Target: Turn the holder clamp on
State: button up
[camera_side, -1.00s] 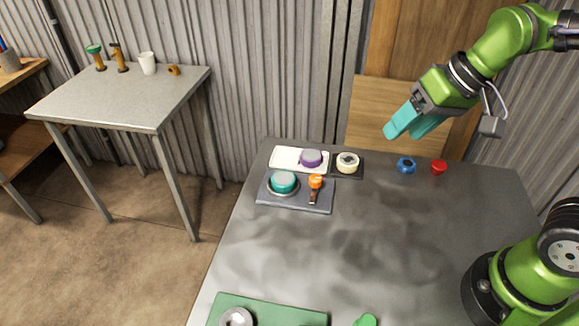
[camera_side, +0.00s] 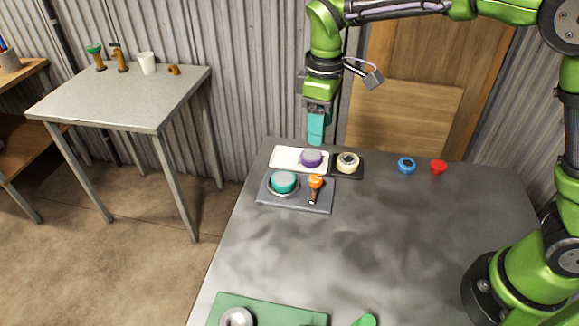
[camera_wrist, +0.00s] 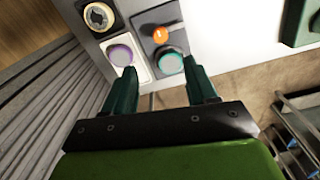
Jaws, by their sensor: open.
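A grey plate (camera_side: 296,206) on the table carries a teal round part (camera_side: 283,182) in a metal ring and an orange-topped clamp (camera_side: 315,182) with a dark lever, which seems to be the holder clamp. The lever points toward the front of the table. In the wrist view the orange top (camera_wrist: 160,36) shows beyond the fingers, with the teal part (camera_wrist: 170,64) nearer. My gripper (camera_side: 316,140) points down above the back edge of the table, apart from the clamp. In the wrist view my gripper (camera_wrist: 161,88) is open and empty.
Blue (camera_side: 406,165) and red (camera_side: 438,167) parts stand to the right. The table's middle is clear.

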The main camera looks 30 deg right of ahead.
aim_at(316, 177)
notch_tip(316, 177, down, 14)
dwell(0.3)
jog(key=c, duration=1.1)
jog(key=shift+o, duration=0.2)
jog(key=shift+m, duration=0.4)
jog(key=m, duration=0.3)
jog(key=shift+m, duration=0.4)
jog(key=m, duration=0.9)
jog(key=shift+a, duration=0.1)
jog(key=m, duration=0.4)
